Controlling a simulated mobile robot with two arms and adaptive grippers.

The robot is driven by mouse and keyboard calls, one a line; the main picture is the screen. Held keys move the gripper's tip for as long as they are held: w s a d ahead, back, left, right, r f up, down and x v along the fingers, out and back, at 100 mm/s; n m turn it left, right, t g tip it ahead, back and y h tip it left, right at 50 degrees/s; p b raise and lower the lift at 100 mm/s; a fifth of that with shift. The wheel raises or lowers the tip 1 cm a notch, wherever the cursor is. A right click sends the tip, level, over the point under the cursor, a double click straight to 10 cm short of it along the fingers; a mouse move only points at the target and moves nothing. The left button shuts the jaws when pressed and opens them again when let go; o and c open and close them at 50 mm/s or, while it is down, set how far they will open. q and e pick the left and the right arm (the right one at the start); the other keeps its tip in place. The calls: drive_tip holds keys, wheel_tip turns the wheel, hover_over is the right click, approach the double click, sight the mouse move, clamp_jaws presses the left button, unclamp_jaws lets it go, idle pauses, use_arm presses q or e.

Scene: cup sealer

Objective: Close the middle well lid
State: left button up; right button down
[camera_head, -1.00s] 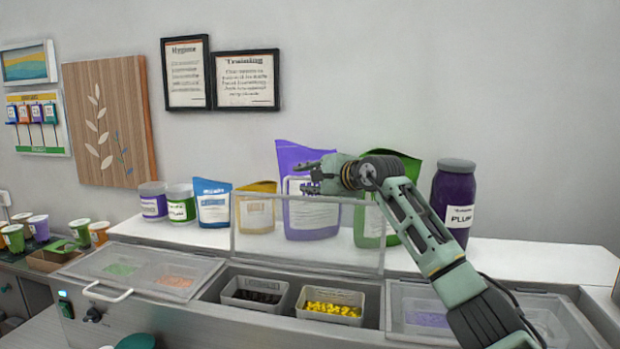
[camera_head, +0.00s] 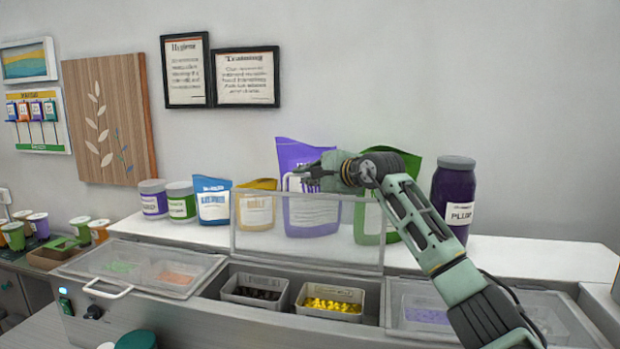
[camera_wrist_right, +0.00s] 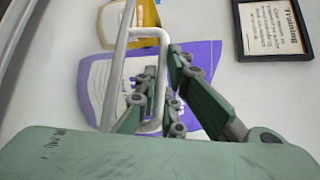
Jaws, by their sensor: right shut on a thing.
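The middle well lid (camera_head: 305,245) is a clear framed panel. It stands raised, nearly upright, at the back of the middle well (camera_head: 213,288), which is open. Two tubs sit in that well, one with dark pieces (camera_head: 256,293) and one with yellow pieces (camera_head: 331,303). My right gripper (camera_head: 304,174) is at the lid's top edge. In the right wrist view my right gripper (camera_wrist_right: 160,88) is shut on the lid's white handle (camera_wrist_right: 148,33), which passes between its fingers. My left gripper is not in view.
The left well lid (camera_head: 140,268) and right well lid (camera_head: 480,312) lie closed on either side. On the shelf behind stand a purple pouch (camera_head: 312,215), a green pouch (camera_head: 366,220), other pouches and tubs, and a plum jar (camera_head: 452,195).

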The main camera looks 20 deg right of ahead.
drive_tip(key=s+a+t+b, duration=0.1)
drive_tip(key=s+a+b, duration=0.6)
drive_tip(key=s+b, duration=0.2)
drive_tip(key=shift+s+f+n+b, duration=0.25)
drive_tip(key=shift+f+n+b, duration=0.15)
drive_tip(key=shift+b, duration=0.35)
drive_tip(key=c, duration=1.9)
unclamp_jaws()
drive_tip(key=shift+o, duration=0.2)
wheel_tip(320, 180, up, 10)
